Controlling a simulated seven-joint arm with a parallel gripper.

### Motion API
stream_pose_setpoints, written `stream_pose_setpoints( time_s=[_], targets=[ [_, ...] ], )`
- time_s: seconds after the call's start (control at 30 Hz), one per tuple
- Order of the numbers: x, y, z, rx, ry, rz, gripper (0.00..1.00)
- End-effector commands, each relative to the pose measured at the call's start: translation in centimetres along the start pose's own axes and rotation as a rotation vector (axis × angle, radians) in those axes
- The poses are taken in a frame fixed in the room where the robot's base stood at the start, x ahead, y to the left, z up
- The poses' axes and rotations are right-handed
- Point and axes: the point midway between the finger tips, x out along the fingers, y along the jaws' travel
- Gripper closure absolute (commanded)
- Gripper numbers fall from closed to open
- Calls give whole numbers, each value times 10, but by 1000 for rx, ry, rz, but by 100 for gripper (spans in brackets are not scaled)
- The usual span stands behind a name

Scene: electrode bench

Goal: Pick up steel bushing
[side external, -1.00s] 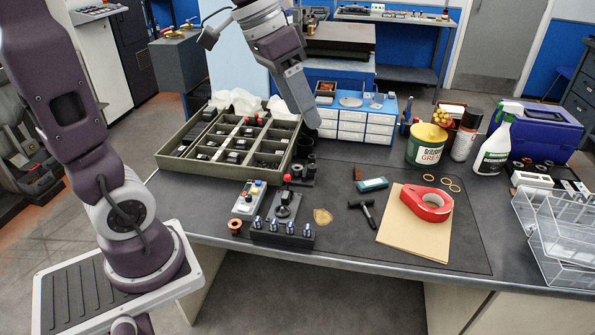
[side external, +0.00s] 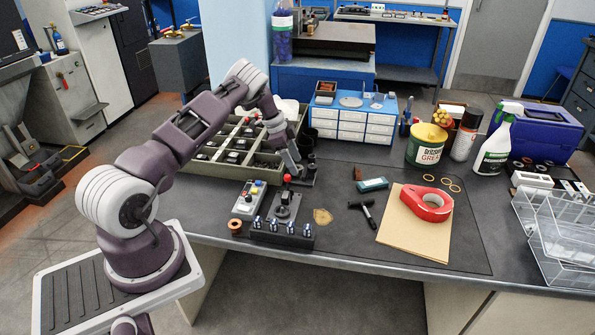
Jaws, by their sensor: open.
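My gripper (side external: 294,170) is open and points down at the right end of the green divided tray (side external: 204,188), beside a small dark fixture with a red knob (side external: 287,178). My arm hides part of the tray. I cannot single out the steel bushing with certainty. Several small metal-topped pieces stand in a black block (side external: 283,240) at the front of the bench. A copper-coloured ring (side external: 235,227) lies left of that block. Dark round cups (side external: 306,146) stand just behind my gripper.
A button box (side external: 249,199) stands left of the black block. A blue drawer cabinet (side external: 352,125) is behind. The front mat is partly clear.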

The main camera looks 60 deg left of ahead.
Motion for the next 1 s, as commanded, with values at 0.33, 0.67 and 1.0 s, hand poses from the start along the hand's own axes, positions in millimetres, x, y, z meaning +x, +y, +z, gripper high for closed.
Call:
stream_pose_setpoints(
  time_s=[0.33,0.67,1.0],
  targets=[
    [14,0,-1,-1,1,-2,45],
    [14,0,-1,-2,1,-2,100],
    [-9,-2,-10,-1,3,-6,100]
  ],
)
